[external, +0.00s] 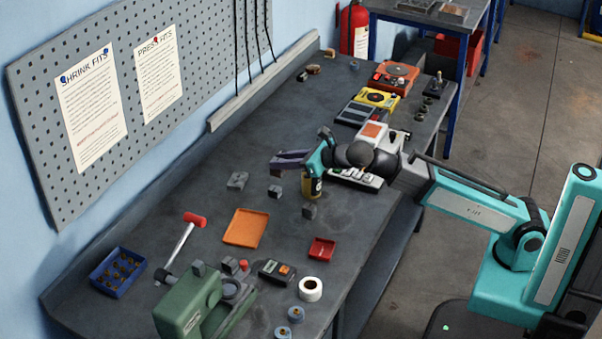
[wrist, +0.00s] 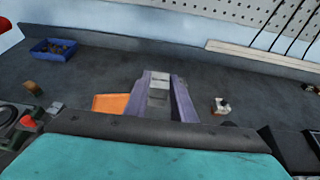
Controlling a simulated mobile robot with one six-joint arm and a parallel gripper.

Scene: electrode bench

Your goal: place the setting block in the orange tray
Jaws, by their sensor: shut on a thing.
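My gripper (external: 274,161) is above the bench, near its middle, with its purple-grey fingers pointing towards the pegboard wall. In the wrist view my gripper (wrist: 160,85) is shut on a grey block (wrist: 157,93), which looks like the setting block. In the external view part of a grey block shows just under the fingertips, but I cannot make out its full shape. The shallow orange tray (external: 246,228) lies flat on the bench, nearer the camera than my gripper, and looks empty. It also shows in the wrist view (wrist: 108,104), left of the fingers and partly hidden.
A red-headed hammer (external: 182,240), a blue bin (external: 118,272), a small red tray (external: 321,248) and a green machine (external: 190,306) lie nearer the camera. A yellow device (external: 377,98) stands beyond.

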